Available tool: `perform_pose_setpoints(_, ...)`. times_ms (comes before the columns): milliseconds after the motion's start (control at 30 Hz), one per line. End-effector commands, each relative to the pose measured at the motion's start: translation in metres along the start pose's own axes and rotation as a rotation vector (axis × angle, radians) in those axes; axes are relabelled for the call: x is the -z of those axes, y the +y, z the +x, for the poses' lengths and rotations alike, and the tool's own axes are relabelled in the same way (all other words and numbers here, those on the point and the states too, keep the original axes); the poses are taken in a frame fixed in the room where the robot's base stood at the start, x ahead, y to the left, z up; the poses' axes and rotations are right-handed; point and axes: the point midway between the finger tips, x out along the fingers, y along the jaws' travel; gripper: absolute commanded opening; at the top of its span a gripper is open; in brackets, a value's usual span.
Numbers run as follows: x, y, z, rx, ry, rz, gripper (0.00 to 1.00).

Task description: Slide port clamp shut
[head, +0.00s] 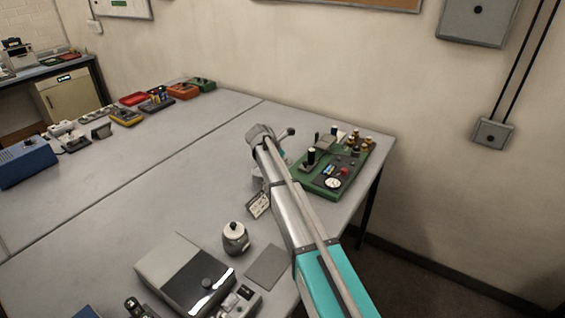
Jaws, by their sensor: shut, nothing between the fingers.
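My arm (285,200) reaches from the bottom right over the table, and its far joint (262,135) covers part of the scene. I cannot make out my gripper's fingers; they seem hidden behind the arm. A pale object (257,182), mostly hidden, shows just left of the arm, with a small printed card (258,205) in front of it. I cannot tell whether it is the cylinder. No port clamp can be made out. A dark-knobbed rod (287,133) sticks out right of the far joint; I cannot tell what it belongs to.
A green board (325,188) with knobs and posts lies right of the arm near the table edge. The table's middle left (130,175) is clear.

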Motion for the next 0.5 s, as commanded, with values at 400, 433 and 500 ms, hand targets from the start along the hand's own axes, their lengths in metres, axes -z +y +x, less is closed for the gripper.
perform_pose_setpoints(400, -0.012, 0.000, 0.043, 0.002, 0.000, 0.002, 0.00)
perform_pose_setpoints(433, -0.014, 0.000, 0.046, 0.002, 0.000, 0.002, 0.00)
perform_pose_setpoints(500, -0.018, 0.000, 0.051, 0.001, 0.000, 0.002, 0.00)
